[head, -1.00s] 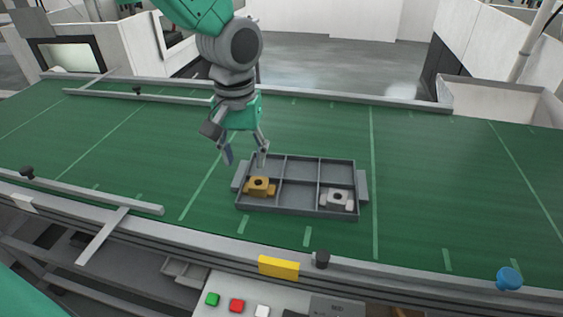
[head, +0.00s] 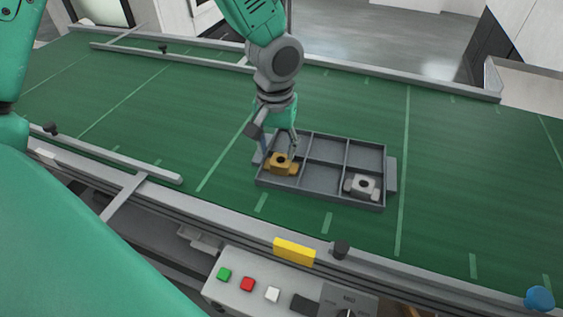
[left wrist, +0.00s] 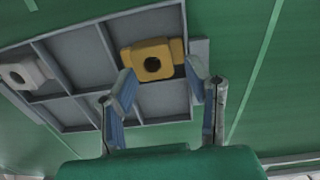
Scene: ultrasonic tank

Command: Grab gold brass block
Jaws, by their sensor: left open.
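The gold brass block (head: 282,164) has a round dark hole and sits in the front left compartment of the grey divided tray (head: 327,196). It also shows in the left wrist view (left wrist: 152,60), just beyond the fingertips. My left gripper (head: 277,148) is open above the tray's left end, close to the block. In the left wrist view its two blue-padded fingers (left wrist: 162,85) are spread, with the block ahead of the gap and a little left of its middle. I cannot tell whether a finger touches the block. My right gripper is not in view.
A silver-grey block (head: 362,186) sits in the tray's front right compartment. The tray lies on a green conveyor belt (head: 450,190) with metal rails. A control box with buttons (head: 247,284) and a yellow plate (head: 294,251) are at the front edge. The belt right of the tray is clear.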

